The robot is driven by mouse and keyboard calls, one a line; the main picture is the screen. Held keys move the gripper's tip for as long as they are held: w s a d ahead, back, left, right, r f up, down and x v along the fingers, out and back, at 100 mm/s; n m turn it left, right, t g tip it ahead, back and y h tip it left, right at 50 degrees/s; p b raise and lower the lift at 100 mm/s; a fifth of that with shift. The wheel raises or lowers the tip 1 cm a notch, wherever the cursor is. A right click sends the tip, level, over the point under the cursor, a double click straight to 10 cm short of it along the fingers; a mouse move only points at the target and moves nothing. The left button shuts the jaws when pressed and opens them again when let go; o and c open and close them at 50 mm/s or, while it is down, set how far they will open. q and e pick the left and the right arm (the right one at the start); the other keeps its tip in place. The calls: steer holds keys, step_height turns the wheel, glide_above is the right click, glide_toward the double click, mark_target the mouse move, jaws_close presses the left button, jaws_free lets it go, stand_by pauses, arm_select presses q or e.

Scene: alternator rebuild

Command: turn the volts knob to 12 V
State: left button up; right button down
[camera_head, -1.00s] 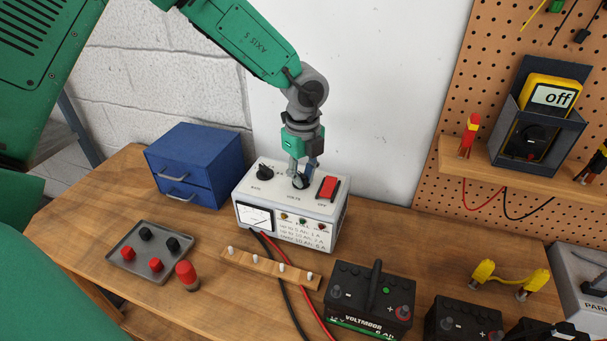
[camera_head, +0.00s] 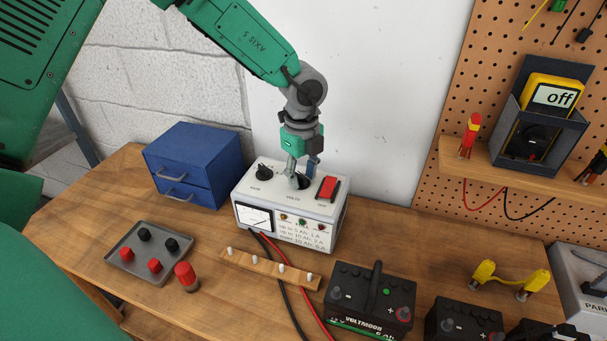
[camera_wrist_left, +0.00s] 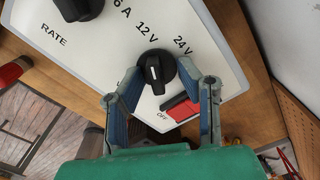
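The black volts knob (camera_head: 303,182) is on top of the white charger (camera_head: 288,205). In the left wrist view the knob (camera_wrist_left: 157,70) stands between the 12 V and 24 V labels and my fingers. The white line on its grip bar points up toward 12 V. My left gripper (camera_head: 301,172) is over the knob from above; one finger partly covers it in the head view. In the left wrist view the gripper (camera_wrist_left: 160,92) is open, with a finger on either side of the knob and visible gaps. My right gripper is not in view.
The black rate knob (camera_head: 264,171) and red off switch (camera_head: 328,188) flank the volts knob. A blue drawer box (camera_head: 195,160) stands left of the charger. A grey tray (camera_head: 128,262) with caps, a peg strip (camera_head: 265,268) and a battery (camera_head: 370,300) stand in front.

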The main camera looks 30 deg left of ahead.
arm_select(q)
step_height(320, 180, up, 12)
stand_by(0.5)
steer(key=shift+f, duration=0.1)
